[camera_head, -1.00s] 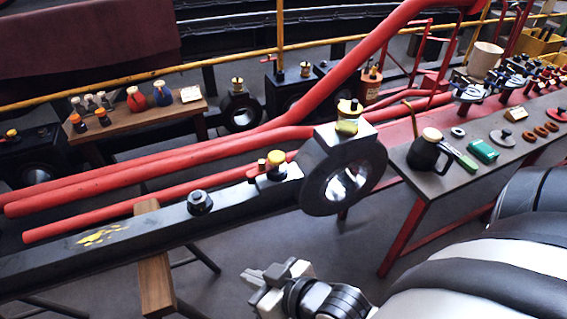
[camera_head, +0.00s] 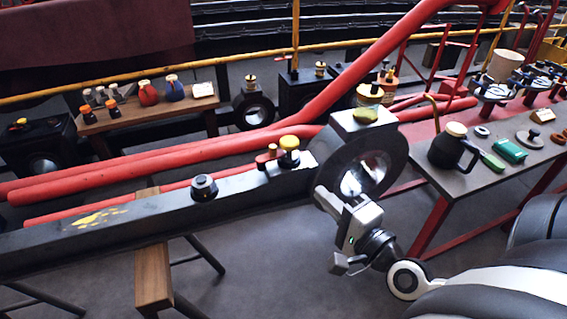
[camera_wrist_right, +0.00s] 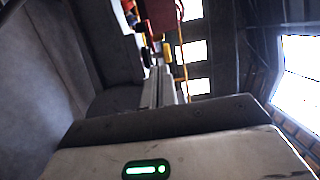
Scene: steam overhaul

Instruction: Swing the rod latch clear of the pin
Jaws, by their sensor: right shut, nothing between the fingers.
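The black rod (camera_head: 130,229) runs across the head view and ends at the right in a thick ring (camera_head: 384,150). On top of the rod, just left of the ring, sits a yellow-topped knob (camera_head: 289,143) with a small red piece (camera_head: 266,157) beside it. These look like the latch and pin, but I cannot tell which is which. My right gripper (camera_head: 323,196) is shut and empty, in front of the ring's lower left side and below the knob. Its closed fingers also show in the right wrist view (camera_wrist_right: 162,86). My left gripper is not in view.
A dark round cap (camera_head: 204,187) stands on the rod. A wooden trestle (camera_head: 153,275) is under it. Red bars (camera_head: 120,174) run behind. A bench (camera_head: 444,181) at the right carries a black oil can (camera_head: 445,152) and small parts. Floor in front is open.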

